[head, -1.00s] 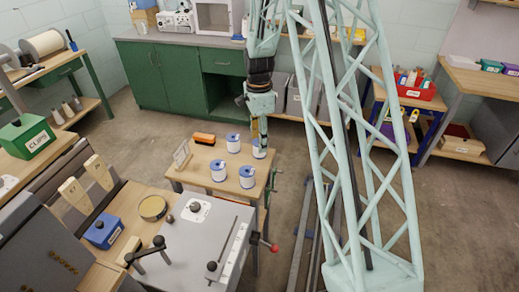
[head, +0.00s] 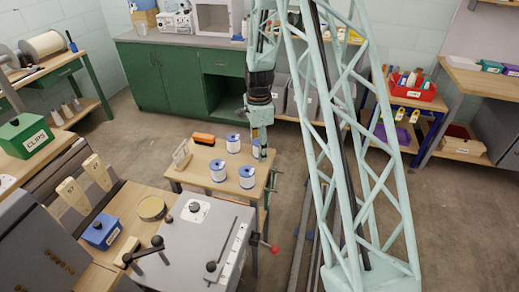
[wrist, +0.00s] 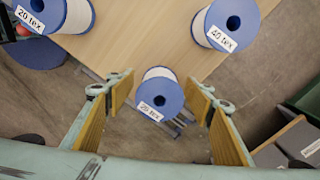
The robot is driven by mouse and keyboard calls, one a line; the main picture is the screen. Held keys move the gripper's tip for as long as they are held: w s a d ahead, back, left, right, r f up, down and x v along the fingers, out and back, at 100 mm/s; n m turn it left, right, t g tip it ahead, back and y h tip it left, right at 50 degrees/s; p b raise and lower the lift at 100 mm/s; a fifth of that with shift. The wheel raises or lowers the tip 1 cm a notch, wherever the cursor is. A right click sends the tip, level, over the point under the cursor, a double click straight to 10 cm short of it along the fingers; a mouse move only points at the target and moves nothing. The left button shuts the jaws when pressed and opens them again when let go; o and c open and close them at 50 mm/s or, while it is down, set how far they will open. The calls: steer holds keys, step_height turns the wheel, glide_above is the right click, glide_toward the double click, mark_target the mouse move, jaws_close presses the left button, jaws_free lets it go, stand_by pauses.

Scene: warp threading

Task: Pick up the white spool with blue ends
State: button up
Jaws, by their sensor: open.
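Several white spools with blue ends stand upright on a small wooden table (head: 205,157). In the head view, three show clearly: one at the back (head: 233,143), one front left (head: 218,171) and one front right (head: 247,177). My gripper (head: 262,152) points down at the table's right side and hides most of another spool there. In the wrist view, my open gripper (wrist: 160,84) has a finger on either side of this spool (wrist: 160,93), with gaps at both sides. Its label seems to read 25 tex. The 20 tex (wrist: 40,12) and 40 tex (wrist: 233,22) spools stand farther off.
An orange-and-black brush-like object (head: 204,139) and a small wooden stand (head: 182,154) are on the table's left side. A grey machine (head: 205,225) with levers stands in front.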

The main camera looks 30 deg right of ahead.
steer(key=c, duration=0.9)
steer(key=shift+c, duration=0.2)
steer(key=shift+r, duration=0.1)
step_height(320, 180, up, 10)
steer(key=p, duration=0.1)
steer(key=shift+p, duration=0.4)
steer(key=shift+w, duration=0.1)
stand_by(0.4)
steer(key=w+d+r+n+p, duration=0.1)
steer(key=w+r+n+p, duration=0.2)
steer(key=p, duration=0.6)
steer(key=shift+w+d+r+n, duration=0.25)
steer(key=shift+w+n, duration=0.45)
steer(key=shift+w, duration=0.2)
steer(key=shift+a+f, duration=0.1)
